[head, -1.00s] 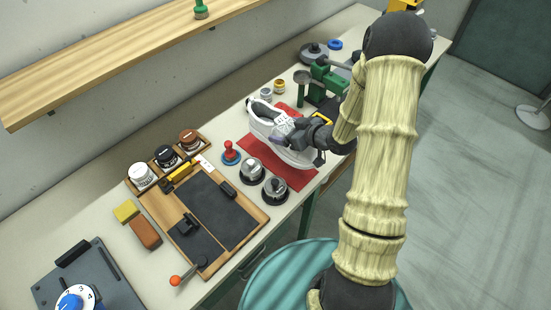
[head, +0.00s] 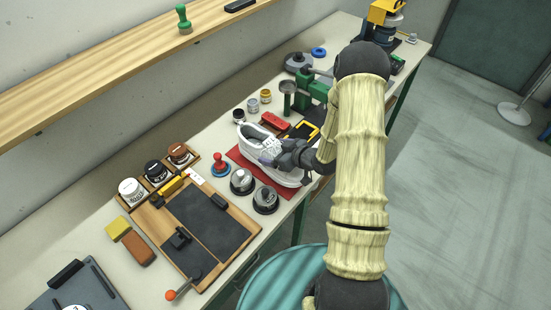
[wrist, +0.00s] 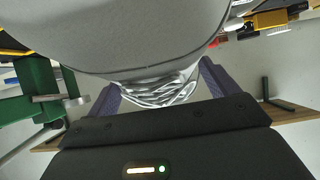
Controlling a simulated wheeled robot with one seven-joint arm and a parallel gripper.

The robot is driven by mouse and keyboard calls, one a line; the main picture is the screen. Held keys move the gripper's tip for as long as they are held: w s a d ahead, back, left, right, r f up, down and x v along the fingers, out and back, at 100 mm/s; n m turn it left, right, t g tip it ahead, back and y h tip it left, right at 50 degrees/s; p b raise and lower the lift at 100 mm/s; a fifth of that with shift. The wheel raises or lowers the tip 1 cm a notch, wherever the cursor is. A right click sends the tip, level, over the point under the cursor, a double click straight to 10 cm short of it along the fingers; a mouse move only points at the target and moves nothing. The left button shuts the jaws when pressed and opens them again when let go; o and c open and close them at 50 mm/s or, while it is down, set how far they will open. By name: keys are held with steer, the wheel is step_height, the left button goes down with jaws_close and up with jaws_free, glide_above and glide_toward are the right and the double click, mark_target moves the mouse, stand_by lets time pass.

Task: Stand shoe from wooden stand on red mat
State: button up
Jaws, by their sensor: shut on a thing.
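The white shoe (head: 251,134) is over the red mat (head: 243,165) in the head view, roughly level and lengthwise from back left to front right. The mat shows along its left and front sides. I cannot tell whether the sole touches it. My gripper (head: 269,155) is shut on the shoe's upper near the laces. In the wrist view, the shoe's pale body (wrist: 130,30) fills the top, and its laces (wrist: 160,92) lie between my purple fingers (wrist: 160,88). I cannot make out the wooden stand clearly.
A red-knobbed tool (head: 220,163) and two round metal-topped pots (head: 242,181) stand close to the mat's left and front. A green press (head: 310,92), small jars (head: 253,104) and a red block (head: 275,121) are behind the shoe. A wooden board (head: 152,219) lies left.

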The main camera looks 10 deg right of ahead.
steer(key=shift+a+f+p, duration=0.15)
steer(key=shift+f+p, duration=0.45)
steer(key=shift+f, duration=1.45)
steer(key=shift+d+f, duration=0.2)
steer(key=o, duration=1.4)
steer(key=shift+s+r, duration=0.1)
steer(key=shift+r, duration=0.1)
